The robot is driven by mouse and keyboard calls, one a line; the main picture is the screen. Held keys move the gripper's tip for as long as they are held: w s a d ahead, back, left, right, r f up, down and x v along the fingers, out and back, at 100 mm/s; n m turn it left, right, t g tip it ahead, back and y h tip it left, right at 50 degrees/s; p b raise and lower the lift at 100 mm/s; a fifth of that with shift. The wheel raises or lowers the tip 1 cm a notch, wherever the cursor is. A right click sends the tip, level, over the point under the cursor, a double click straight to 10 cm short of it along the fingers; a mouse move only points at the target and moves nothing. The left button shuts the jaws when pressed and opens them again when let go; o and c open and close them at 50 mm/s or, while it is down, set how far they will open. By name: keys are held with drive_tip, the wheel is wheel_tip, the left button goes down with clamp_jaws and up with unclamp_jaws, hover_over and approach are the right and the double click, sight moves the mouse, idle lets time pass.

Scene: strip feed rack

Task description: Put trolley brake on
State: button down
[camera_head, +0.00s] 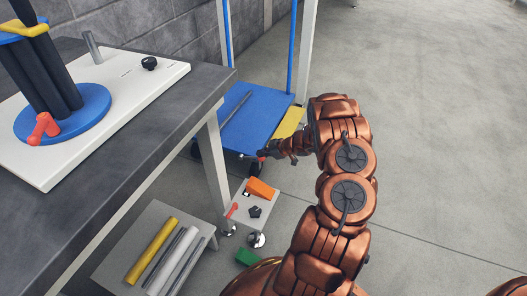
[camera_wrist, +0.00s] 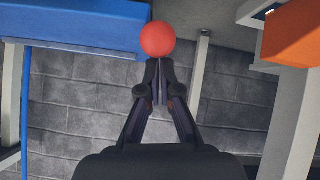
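The trolley has a blue deck (camera_head: 262,112) with upright posts, left of my arm in the head view. A red ball knob (camera_wrist: 158,39), probably the brake lever's end, shows at the top middle of the wrist view. My gripper (camera_wrist: 157,62) has its two fingers close together, with the tips right at the knob's lower edge. Whether they touch it I cannot tell. The knob is not between the fingers. In the head view my gripper (camera_head: 262,155) is small, low at the near edge of the trolley deck. The lever's shaft is hidden.
A grey workbench (camera_head: 150,135) stands at the left. Below it, a low stand (camera_head: 130,235) holds coloured bars, and a small platform (camera_head: 268,208) holds an orange wedge (camera_head: 261,188). A green block (camera_head: 247,256) lies on the floor. The floor at right is clear.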

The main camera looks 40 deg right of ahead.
drive_tip(key=shift+s+f, duration=0.2)
drive_tip(key=shift+s, duration=0.05)
drive_tip(key=shift+r+p, duration=0.3)
drive_tip(key=shift+r, duration=0.15)
drive_tip(key=r, duration=0.1)
drive_tip(key=a+r+p, duration=0.1)
drive_tip(key=w+r+p, duration=0.1)
drive_tip(key=shift+a+r, duration=0.2)
drive_tip(key=shift+r, duration=0.1)
drive_tip(key=f+p+v, duration=0.1)
drive_tip(key=v, duration=0.8)
drive_tip(key=shift+s+d+r+p, duration=0.25)
drive_tip(key=shift+s+d+p, duration=0.1)
drive_tip(key=shift+s, duration=0.25)
